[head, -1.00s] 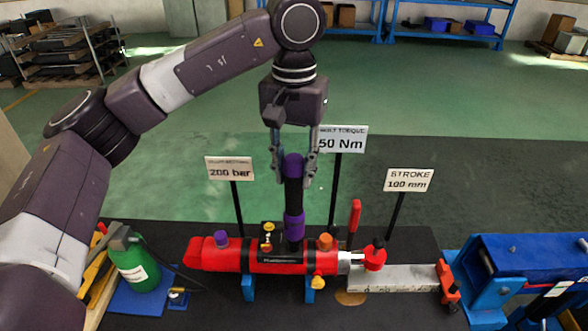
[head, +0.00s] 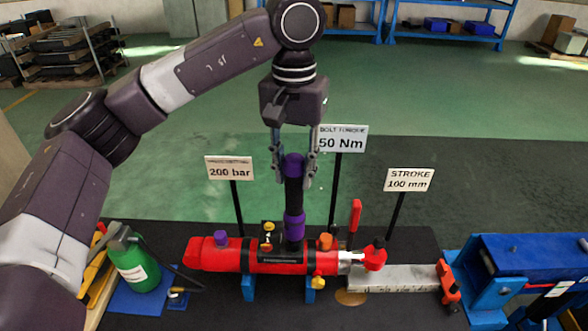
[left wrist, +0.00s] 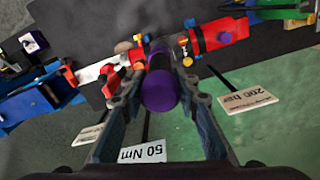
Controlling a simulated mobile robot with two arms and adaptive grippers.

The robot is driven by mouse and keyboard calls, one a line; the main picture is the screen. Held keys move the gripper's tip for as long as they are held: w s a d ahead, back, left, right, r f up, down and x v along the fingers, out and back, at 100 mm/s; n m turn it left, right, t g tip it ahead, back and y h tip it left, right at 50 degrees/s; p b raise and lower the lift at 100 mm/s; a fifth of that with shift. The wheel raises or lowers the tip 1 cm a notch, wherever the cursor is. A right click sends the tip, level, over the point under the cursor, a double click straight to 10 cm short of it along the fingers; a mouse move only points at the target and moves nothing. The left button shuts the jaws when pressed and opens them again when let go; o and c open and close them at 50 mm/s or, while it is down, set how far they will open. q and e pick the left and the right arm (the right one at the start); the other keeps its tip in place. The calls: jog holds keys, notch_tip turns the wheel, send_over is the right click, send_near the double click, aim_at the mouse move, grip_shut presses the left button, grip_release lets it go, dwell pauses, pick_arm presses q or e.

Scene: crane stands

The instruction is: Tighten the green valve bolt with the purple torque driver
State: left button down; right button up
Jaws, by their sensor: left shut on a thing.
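My left gripper (head: 294,152) is shut on the purple torque driver (head: 294,190) near its top. The driver is black in the middle with purple ends and stands upright. Its lower end meets the black block on the red cylinder (head: 210,256). In the left wrist view the driver's purple top (left wrist: 160,90) sits between the two fingers (left wrist: 162,100). The green valve bolt is hidden, and I cannot tell whether the driver's tip sits on it. Yellow fittings (head: 268,228) show on the block beside the driver. My right gripper is not in view.
Signs reading 200 bar (head: 229,168), 50 Nm (head: 341,138) and 100 mm (head: 409,180) stand behind the cylinder. A green bottle (head: 136,268) stands at left. A blue machine (head: 530,270) is at right. A red upright handle (head: 355,214) rises near the cylinder's right end.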

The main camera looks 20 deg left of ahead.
pick_arm(q)
jog(key=shift+r, duration=0.25)
dwell(0.3)
